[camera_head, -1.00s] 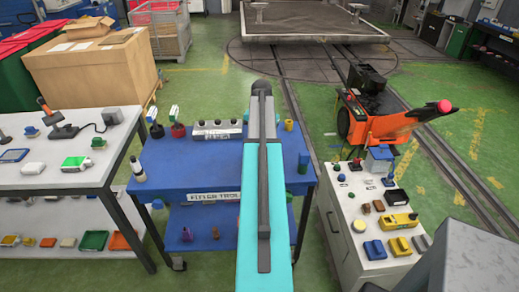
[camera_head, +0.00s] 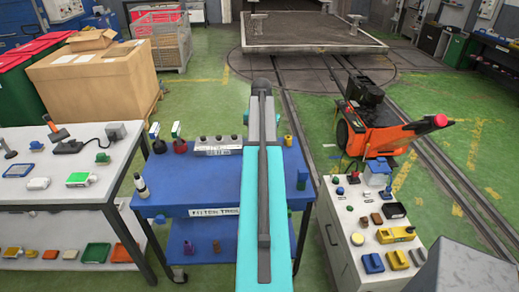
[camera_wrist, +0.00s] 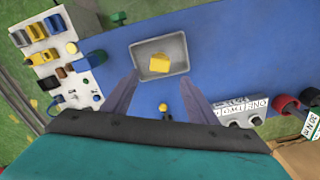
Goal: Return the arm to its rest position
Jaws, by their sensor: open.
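My gripper (camera_wrist: 158,88) is open and empty in the wrist view, its two fingers apart and pointing over the blue trolley top (camera_wrist: 215,45). A grey tray (camera_wrist: 138,58) with a yellow block (camera_wrist: 159,63) in it lies on the trolley beyond the fingertips. In the head view my teal arm (camera_head: 263,200) stretches forward over the blue trolley (camera_head: 180,195). It hides the middle of the trolley, and the gripper and tray do not show there.
A white table (camera_head: 25,195) with tools stands left, and a grey cabinet (camera_head: 345,240) with small parts stands right. An orange machine (camera_head: 380,135) is behind the cabinet. Bottles and red-based items stand at the trolley's left. Green floor and rails (camera_head: 300,150) lie beyond.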

